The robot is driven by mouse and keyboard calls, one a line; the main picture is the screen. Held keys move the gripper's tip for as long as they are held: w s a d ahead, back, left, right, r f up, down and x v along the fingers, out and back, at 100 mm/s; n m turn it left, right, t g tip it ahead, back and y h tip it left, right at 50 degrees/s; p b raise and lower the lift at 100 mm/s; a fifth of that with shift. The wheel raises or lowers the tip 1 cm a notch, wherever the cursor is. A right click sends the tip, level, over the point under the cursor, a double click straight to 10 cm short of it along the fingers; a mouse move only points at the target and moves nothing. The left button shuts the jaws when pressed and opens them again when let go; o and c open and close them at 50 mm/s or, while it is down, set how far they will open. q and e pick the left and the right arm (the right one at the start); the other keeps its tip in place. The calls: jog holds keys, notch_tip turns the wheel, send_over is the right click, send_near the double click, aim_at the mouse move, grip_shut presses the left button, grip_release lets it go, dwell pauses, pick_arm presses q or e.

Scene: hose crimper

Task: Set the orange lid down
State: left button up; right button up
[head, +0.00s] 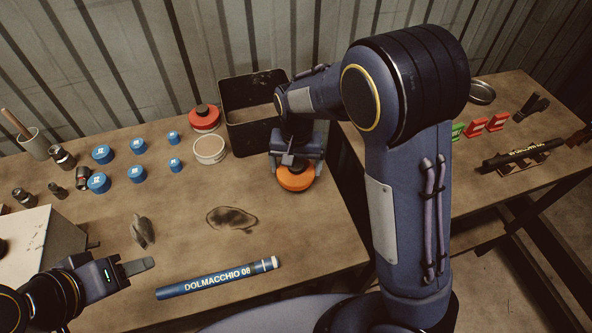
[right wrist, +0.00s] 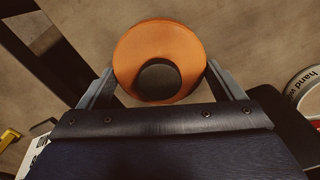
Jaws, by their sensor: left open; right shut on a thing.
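The orange lid (head: 297,182) is a round disc with a dark knob, near the right edge of the left table. My right gripper (head: 295,163) is shut on it from above. In the right wrist view the lid (right wrist: 137,51) sits between the two fingertips of my right gripper (right wrist: 162,82), its knob towards the palm. Whether its underside touches the table is hidden. My left gripper (head: 136,267) is open and empty at the lower left, above the table's front part.
A black bin (head: 252,137) stands behind the lid. An open white tub (head: 209,151) and a red-lidded tub (head: 204,118) stand to its left. Several blue caps (head: 99,183) lie further left. A blue tube (head: 215,279) lies in front. A gap separates the right table (head: 430,172).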

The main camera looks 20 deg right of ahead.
aim_at(296, 173)
jog(key=shift+f, duration=1.55)
jog(key=shift+f, duration=0.2)
jog(key=o, duration=0.7)
jog(key=shift+o, duration=0.2)
notch_tip(296, 173, up, 11)
jog(key=shift+f, duration=0.1)
jog(key=shift+d+r, duration=0.1)
jog(key=shift+r, duration=0.75)
